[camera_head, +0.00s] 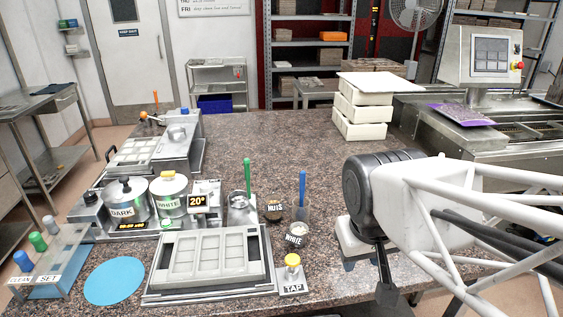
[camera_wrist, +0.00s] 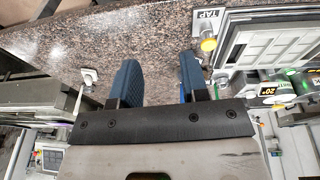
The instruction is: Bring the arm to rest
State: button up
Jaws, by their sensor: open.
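My gripper (camera_wrist: 160,78) shows in the wrist view with two dark blue fingers spread apart and nothing between them. In the head view, my gripper (camera_head: 366,264) is partly seen under my dark wrist joint at the right, over the granite counter (camera_head: 330,180). It stands to the right of the mould tray (camera_head: 212,256) and the yellow-topped TAP block (camera_head: 292,276), apart from both. How far its tips are above the counter I cannot tell.
The DARK pot (camera_head: 126,198) and WHITE pot (camera_head: 169,193) stand at the left. A blue disc (camera_head: 114,281) lies at front left. A blue-handled tool (camera_head: 302,192) stands left of my arm. White trays (camera_head: 363,112) are stacked behind. The middle back of the counter is clear.

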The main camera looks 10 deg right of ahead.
jog(key=shift+s+a+y, duration=0.3)
jog(key=shift+s+a, duration=0.2)
jog(key=shift+s, duration=0.15)
